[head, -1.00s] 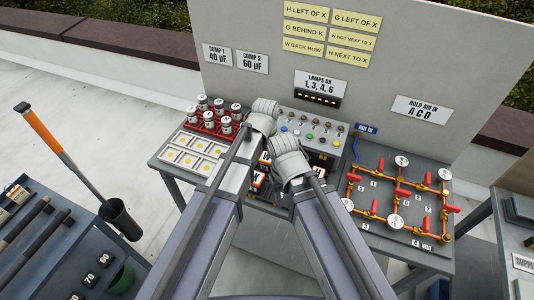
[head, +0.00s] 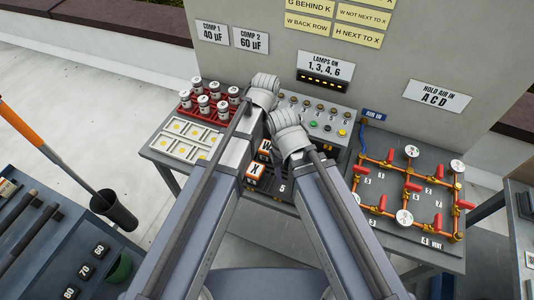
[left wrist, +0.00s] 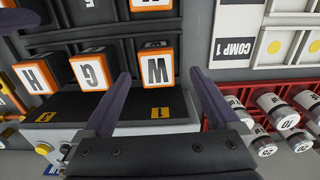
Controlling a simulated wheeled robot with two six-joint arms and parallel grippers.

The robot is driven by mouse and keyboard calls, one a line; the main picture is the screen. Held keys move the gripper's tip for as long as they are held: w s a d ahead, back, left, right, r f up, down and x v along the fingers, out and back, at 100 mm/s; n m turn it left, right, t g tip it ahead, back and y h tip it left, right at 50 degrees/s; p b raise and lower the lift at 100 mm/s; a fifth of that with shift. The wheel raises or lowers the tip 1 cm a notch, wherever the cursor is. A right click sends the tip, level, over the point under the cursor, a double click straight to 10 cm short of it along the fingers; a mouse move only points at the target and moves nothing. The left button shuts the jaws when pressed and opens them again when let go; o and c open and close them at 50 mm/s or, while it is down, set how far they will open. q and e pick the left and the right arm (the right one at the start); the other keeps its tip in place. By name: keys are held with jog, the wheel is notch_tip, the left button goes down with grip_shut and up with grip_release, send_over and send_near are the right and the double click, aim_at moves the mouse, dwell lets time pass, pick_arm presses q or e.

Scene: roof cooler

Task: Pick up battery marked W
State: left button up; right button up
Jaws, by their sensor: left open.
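The battery marked W (left wrist: 157,68), a white face in an orange frame, sits in a dark slotted rack in the left wrist view, its letter upside down. My left gripper (left wrist: 161,80) is open, with one finger on each side of the W battery in the picture; contact is not clear. The battery marked G (left wrist: 92,69) and the battery marked H (left wrist: 37,77) stand to its left. The battery marked X (head: 256,170) shows between my arms. My right gripper's fingers are hidden.
A red rack (head: 212,112) of white-topped cylinders and a white tray (head: 180,142) with yellow dots lie left of my arms. A lamp panel (head: 318,122) stands behind. Piping with red valves (head: 437,167) is at the right.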

aim_at(267, 146)
pick_arm(q)
jog(key=shift+s+d+f+b, duration=0.1)
jog(key=shift+d+f+b, duration=0.05)
jog(key=shift+f+b, duration=2.5)
pick_arm(e)
jog(key=shift+f, duration=2.6)
pick_arm(q)
jog(key=shift+r, duration=0.1)
pick_arm(e)
jog(key=shift+r, duration=0.1)
pick_arm(q)
grip_shut()
